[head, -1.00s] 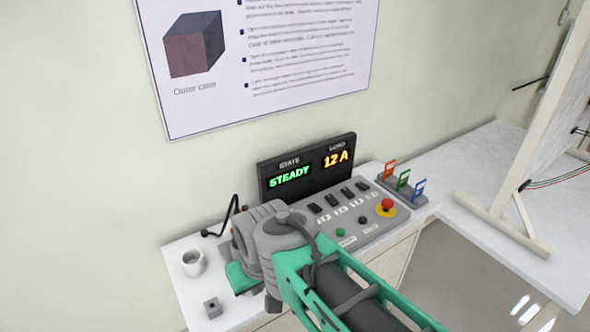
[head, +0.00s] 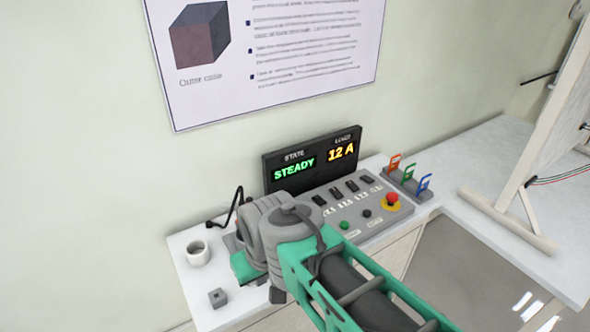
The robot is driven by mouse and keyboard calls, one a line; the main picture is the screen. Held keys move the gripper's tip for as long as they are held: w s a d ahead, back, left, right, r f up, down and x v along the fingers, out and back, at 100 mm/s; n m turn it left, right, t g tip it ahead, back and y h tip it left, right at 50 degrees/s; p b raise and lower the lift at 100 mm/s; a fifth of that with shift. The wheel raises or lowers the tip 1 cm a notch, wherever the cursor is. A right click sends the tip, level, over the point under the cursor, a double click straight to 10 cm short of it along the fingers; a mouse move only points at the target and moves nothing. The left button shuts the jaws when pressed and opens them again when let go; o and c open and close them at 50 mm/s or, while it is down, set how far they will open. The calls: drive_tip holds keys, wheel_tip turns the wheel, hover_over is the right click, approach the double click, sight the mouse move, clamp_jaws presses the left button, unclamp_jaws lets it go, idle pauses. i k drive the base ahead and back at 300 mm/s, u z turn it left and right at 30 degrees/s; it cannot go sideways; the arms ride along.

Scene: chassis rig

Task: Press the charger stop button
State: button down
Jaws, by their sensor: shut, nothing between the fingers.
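A grey control panel (head: 322,206) lies on the white bench against the wall. The small labels by the green and black buttons are too blurred to read. A black display (head: 311,187) behind the panel reads STATE STEADY in green and LOAD 12 A in amber. My arm reaches in from the lower right and covers the panel's left part. My gripper's fingers are hidden from view.
A white mug (head: 197,254) and a small grey block (head: 217,298) are on the bench left of my arm. A board on a wooden stand (head: 507,221) is farther right.

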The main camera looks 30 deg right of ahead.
sight(367, 213)
drive_tip(key=z, duration=1.4)
